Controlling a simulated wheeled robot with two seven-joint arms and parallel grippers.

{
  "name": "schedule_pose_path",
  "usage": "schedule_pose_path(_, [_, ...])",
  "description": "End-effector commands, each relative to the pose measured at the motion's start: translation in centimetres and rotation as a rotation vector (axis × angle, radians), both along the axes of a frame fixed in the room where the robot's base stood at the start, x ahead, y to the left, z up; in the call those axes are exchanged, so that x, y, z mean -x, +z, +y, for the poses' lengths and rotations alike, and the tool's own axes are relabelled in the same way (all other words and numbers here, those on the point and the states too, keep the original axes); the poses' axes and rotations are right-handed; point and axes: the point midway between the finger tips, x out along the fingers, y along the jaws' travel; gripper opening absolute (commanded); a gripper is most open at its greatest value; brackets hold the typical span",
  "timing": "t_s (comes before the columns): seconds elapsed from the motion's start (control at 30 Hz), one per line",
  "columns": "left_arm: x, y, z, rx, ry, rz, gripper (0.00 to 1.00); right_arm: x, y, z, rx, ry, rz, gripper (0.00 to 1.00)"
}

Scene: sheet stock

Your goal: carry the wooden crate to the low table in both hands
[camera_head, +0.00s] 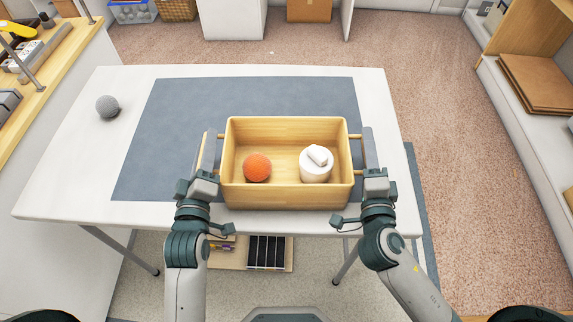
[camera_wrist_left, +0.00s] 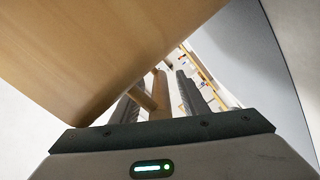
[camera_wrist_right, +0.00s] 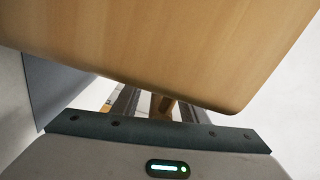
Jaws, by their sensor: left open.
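The wooden crate (camera_head: 288,196) stands on the white table (camera_head: 60,190), over the front part of the grey mat (camera_head: 180,110). An orange ball (camera_head: 257,167) and a white round object (camera_head: 316,168) with a small white block on it are inside. My left gripper (camera_head: 208,155) is at the crate's left handle. In the left wrist view its open fingers stand on both sides of the handle bar (camera_wrist_left: 160,97). My right gripper (camera_head: 370,152) is at the right handle. In the right wrist view the handle (camera_wrist_right: 165,108) shows, but the crate wall partly hides the fingers.
A grey ball (camera_head: 107,106) lies at the table's left. A counter with several items stands at far left. A shelf with brown boards (camera_head: 536,82) is at right. Below the table's front edge is a low wooden rack (camera_head: 250,267). Speckled floor lies clear at right.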

Motion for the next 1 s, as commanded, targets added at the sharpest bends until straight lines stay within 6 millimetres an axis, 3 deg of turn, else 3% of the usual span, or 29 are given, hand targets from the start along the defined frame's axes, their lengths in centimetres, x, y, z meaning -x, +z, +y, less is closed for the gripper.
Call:
schedule_pose_path(0.3, [-0.08,-0.02,0.01,0.0,0.0,0.0,0.38,-0.09,0.0,-0.01,0.0,0.0,0.0,0.37])
schedule_pose_path(0.47, [-0.07,-0.03,0.01,0.0,0.001,0.001,0.0,-0.08,0.0,-0.01,0.0,0.0,0.0,0.0])
schedule_pose_path(1.0, [-0.04,-0.17,0.04,-0.003,0.001,0.003,0.0,-0.07,-0.04,-0.03,0.0,-0.001,0.001,0.0])
